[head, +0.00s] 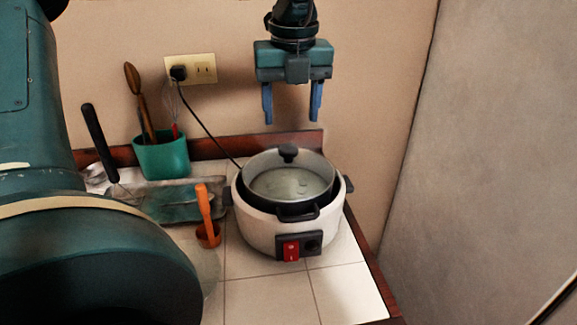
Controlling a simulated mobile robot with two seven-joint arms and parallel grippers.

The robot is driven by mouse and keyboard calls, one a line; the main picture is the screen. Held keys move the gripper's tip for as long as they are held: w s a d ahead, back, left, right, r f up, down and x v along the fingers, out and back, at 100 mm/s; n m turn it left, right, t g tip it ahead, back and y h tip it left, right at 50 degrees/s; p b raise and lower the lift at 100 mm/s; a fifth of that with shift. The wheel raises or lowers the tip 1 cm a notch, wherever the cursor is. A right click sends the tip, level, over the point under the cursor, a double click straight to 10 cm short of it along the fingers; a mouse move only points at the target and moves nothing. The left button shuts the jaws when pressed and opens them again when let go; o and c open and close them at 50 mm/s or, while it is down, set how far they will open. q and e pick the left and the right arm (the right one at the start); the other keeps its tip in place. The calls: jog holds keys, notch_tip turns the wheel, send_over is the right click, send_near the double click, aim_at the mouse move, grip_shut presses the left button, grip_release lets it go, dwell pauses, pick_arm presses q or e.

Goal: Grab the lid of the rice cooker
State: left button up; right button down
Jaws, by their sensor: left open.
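The rice cooker (262,230) is white and round, with a red switch on its front, and stands on the tiled counter. Its lid (288,185) is clear glass with a dark rim and sits on top of the cooker. A black knob (288,153) stands up from the lid. My left gripper (291,118) points down with its two blue fingers apart and nothing between them. In the picture it is just above the knob, with a gap between. My right gripper is not in view.
A green holder (161,158) with utensils, a tray (170,203) and an orange ladle (205,215) are left of the cooker. A black cord (206,130) runs from the wall outlet (203,69) behind it. Bare tiles (262,300) lie in front. A grey panel (490,150) stands at the right.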

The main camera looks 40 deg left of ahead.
aim_at(289, 147)
pick_arm(q)
jog(key=shift+w+a+f+p, duration=0.1)
jog(key=shift+a+f+p, duration=0.1)
jog(key=shift+f, duration=0.95)
jog(key=shift+w+a+f+p, duration=0.1)
jog(key=shift+w+a+f, duration=0.1)
jog(key=shift+f, duration=1)
jog(key=shift+w+a+f+p, duration=0.1)
jog(key=shift+a+f+p, duration=0.1)
jog(key=shift+f, duration=0.95)
grip_shut()
jog(key=shift+r, duration=0.1)
